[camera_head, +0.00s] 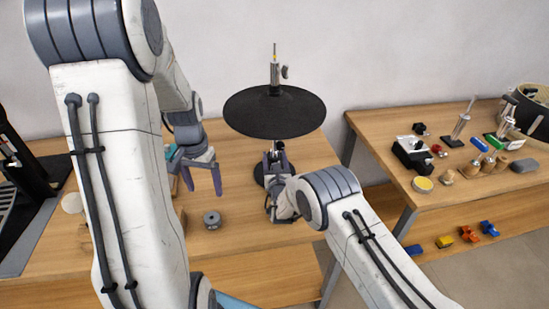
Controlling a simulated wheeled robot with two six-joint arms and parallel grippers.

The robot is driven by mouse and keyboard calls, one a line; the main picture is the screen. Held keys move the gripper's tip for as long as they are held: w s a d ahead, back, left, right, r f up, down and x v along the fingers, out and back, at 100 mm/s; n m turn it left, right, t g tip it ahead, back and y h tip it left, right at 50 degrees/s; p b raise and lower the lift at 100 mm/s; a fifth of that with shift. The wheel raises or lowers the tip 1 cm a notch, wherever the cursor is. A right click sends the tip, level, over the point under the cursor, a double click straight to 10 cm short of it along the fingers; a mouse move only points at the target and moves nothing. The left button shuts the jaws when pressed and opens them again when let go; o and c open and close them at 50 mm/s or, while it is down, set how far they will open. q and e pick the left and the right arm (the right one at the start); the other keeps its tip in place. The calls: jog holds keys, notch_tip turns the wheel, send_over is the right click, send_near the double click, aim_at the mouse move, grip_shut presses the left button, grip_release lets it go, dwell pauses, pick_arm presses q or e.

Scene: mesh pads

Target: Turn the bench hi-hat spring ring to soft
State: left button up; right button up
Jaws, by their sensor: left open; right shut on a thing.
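The hi-hat stands on the wooden bench, with a black mesh pad (274,112) on an upright metal rod (275,72). A round base (259,174) shows partly at its foot. My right gripper (273,156) is shut on the hi-hat stand just below the pad. The spring ring is not clearly visible; the gripper and my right arm cover the lower stand. My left gripper (203,178) is open and empty, pointing down over the bench to the left of the stand.
A small grey ring-shaped part (212,220) lies on the bench (240,240) near its front edge. A second table (400,125) at the right holds many small parts and a drum (530,115). Black equipment (18,165) stands at far left. A gap separates the two tables.

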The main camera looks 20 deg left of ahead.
jog(key=shift+r, duration=0.15)
jog(key=o, duration=1.4)
jog(key=shift+s+d, duration=0.25)
jog(key=shift+s, duration=0.25)
jog(key=v, duration=1.1)
jog(key=shift+w, duration=0.1)
